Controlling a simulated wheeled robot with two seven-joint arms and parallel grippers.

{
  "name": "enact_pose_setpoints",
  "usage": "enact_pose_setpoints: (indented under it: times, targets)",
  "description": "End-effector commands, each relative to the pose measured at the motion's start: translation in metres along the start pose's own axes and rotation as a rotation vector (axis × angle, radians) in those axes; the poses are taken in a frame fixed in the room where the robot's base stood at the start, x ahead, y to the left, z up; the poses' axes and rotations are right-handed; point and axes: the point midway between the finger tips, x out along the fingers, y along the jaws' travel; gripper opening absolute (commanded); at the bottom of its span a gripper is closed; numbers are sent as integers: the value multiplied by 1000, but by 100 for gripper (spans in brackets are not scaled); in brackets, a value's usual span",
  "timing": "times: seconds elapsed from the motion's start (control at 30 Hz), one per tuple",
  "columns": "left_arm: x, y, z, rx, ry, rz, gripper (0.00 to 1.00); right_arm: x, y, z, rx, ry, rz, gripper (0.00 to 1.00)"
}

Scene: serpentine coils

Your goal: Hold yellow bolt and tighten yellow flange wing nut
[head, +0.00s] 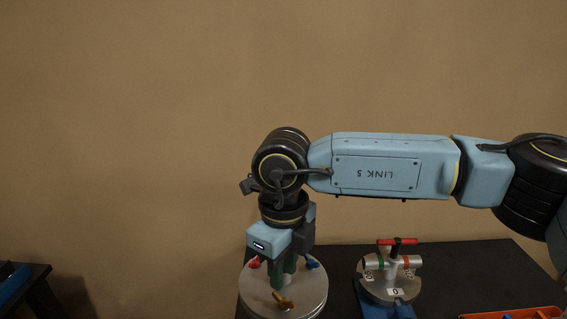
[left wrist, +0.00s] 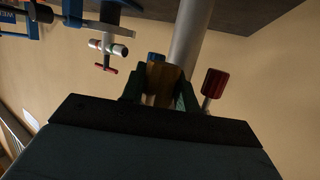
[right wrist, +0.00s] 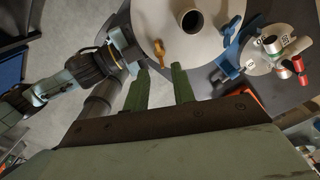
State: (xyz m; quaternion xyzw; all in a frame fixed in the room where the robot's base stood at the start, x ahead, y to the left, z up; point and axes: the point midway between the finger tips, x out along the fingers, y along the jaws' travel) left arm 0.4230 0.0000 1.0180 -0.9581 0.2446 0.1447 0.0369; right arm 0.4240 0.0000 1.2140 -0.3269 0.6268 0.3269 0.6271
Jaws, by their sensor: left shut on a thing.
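A round grey metal plate (head: 262,305) carries the yellow flange wing nut (head: 284,301) on its top near the front edge. The nut also shows in the right wrist view (right wrist: 160,51). My right gripper (head: 284,272) points down above the plate, behind the nut in the head view. Its fingers (right wrist: 160,68) are apart and empty, with the nut beyond their tips. In the left wrist view my left gripper (left wrist: 160,82) is shut on the yellow bolt (left wrist: 172,80) below the plate. In the head view the left gripper is hidden.
Red (head: 254,262) and blue (head: 311,264) wing nuts share the plate; red (left wrist: 214,84) and blue (left wrist: 156,58) knobs flank the yellow bolt below. A pipe fixture with a red handle (head: 397,241) stands to the right. An orange tray (head: 535,314) lies at front right.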

Motion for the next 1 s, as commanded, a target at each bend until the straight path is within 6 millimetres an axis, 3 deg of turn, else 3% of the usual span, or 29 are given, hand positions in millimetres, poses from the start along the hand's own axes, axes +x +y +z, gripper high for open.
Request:
enact_pose_setpoints:
  times: [0.6,1.0]
  targets:
    - [0,0,1,0,-2,0,11,50,0,0,0,1,1,25]
    - [0,0,1,0,-2,0,11,55,0,0,0,0,0,25]
